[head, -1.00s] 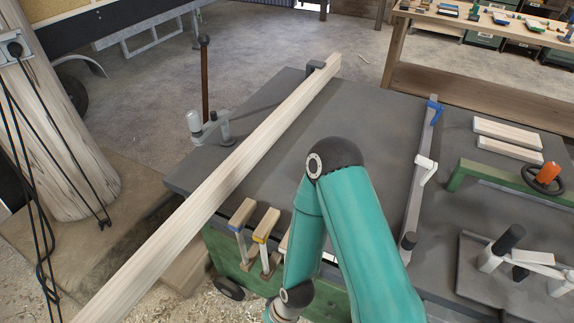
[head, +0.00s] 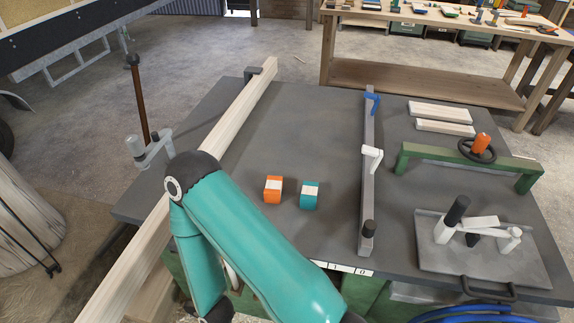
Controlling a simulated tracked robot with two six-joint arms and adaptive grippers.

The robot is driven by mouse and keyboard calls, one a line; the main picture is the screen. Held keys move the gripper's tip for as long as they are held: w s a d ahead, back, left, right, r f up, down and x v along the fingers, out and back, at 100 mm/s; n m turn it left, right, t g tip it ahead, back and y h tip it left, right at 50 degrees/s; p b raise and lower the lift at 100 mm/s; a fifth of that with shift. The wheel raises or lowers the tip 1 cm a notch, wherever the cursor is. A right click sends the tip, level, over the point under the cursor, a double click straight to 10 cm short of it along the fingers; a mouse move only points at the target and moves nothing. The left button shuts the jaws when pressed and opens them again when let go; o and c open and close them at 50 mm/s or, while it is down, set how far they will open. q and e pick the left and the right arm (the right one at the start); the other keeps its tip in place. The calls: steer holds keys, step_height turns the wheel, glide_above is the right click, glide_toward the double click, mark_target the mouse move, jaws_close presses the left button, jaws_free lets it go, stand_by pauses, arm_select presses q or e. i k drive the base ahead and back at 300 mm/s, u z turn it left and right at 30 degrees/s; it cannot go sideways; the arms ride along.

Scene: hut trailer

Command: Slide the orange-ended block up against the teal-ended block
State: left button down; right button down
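The orange-ended block (head: 273,190) lies on the dark grey bench top (head: 330,130), with a pale patch on its upper face. The teal-ended block (head: 309,196) lies just to its right, also with a pale patch. A narrow strip of bare bench top shows between them, so they are apart. One of my teal arms crosses the lower left, with its elbow left of the orange-ended block. Neither of my grippers is in view, so I cannot see whether they are open or shut.
A long pale beam (head: 235,105) runs along the bench's left side. A grey bar clamp (head: 368,190) lies right of the blocks. Farther right are a green clamp frame (head: 440,154), pale wood pieces (head: 440,112) and a toggle clamp (head: 470,230) on a plate. Bench top behind the blocks is clear.

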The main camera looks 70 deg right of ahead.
mark_target(274, 188)
steer(key=z, duration=0.15)
steer(key=k, duration=1.45)
steer(key=z, duration=0.45)
